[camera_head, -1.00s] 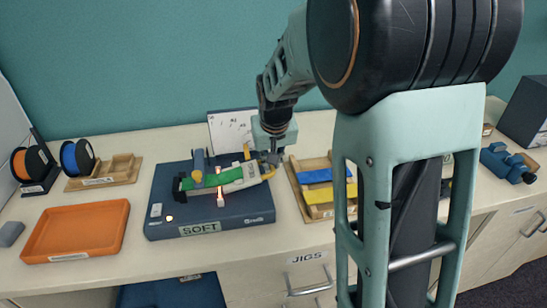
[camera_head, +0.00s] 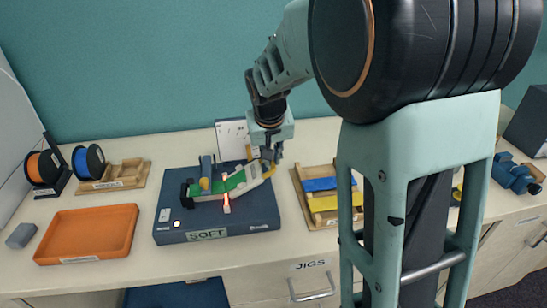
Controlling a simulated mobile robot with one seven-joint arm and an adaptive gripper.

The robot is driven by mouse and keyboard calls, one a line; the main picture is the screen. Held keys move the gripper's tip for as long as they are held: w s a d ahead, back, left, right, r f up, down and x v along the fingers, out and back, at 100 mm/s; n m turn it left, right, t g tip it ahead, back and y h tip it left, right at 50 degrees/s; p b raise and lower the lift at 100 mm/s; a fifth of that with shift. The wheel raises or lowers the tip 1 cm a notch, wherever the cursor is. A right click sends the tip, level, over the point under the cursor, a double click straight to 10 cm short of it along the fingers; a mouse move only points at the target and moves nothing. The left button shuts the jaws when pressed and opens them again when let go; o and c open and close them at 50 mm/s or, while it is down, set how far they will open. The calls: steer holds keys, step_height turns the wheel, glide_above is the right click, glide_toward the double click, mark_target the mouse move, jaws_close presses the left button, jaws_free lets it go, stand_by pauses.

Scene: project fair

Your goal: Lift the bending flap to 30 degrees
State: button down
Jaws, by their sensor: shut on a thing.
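The bending jig is a dark blue box (camera_head: 215,230) marked SOFT on the bench. A green strip (camera_head: 236,181) lies across its top, over a glowing orange-red line (camera_head: 226,185). The pale bending flap (camera_head: 252,172) is at the right of the glowing line, tilted up toward its right end, with a yellow tip. My gripper (camera_head: 270,168) points down at that right end and is shut on the flap there. The fingertips are small in view and the exact contact is hard to make out. The flap's angle cannot be read exactly.
A wooden tray with blue and yellow strips (camera_head: 319,184) stands close right of the jig. An orange tray (camera_head: 87,234) is at left, with spools (camera_head: 88,160) behind it. A white board (camera_head: 231,139) stands behind the jig. My arm hides part of the right bench.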

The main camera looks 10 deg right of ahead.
steer(key=shift+a+f, duration=0.1)
steer(key=shift+a, duration=0.5)
steer(key=c, duration=2)
jaws_free()
steer(key=shift+a, duration=0.15)
steer(key=shift+d, duration=0.2)
steer(key=v, duration=1.2)
